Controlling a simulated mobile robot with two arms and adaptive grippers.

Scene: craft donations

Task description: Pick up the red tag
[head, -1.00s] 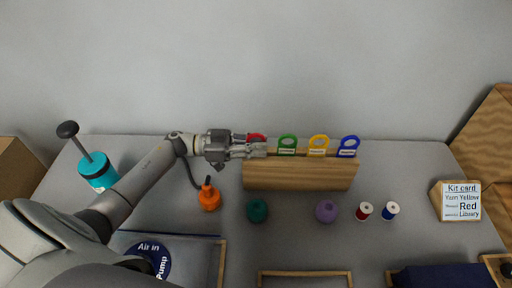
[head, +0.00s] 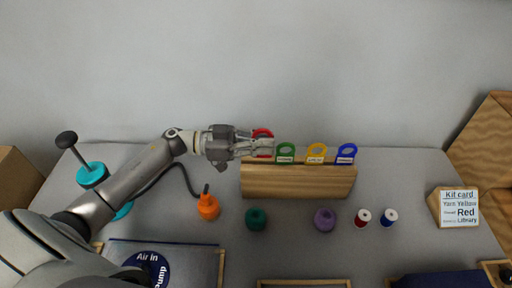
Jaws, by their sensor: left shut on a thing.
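The red tag (head: 262,134) is at the left end of the wooden rack (head: 298,181) in the head view. Its ring top shows above my left gripper (head: 264,147), which hides part of its lower body. My left gripper comes in from the left and is shut on the red tag. I cannot tell whether the tag's lower edge is still in the rack's slot. The green tag (head: 286,149), yellow tag (head: 316,150) and blue tag (head: 347,150) stand upright in the rack to the right. My right gripper is not in view.
An orange bottle (head: 208,206), a green yarn ball (head: 256,218), a purple yarn ball (head: 325,219), a red spool (head: 363,217) and a blue spool (head: 389,217) stand in front of the rack. A kit card (head: 460,208) stands at right. A teal pump (head: 91,175) is at left.

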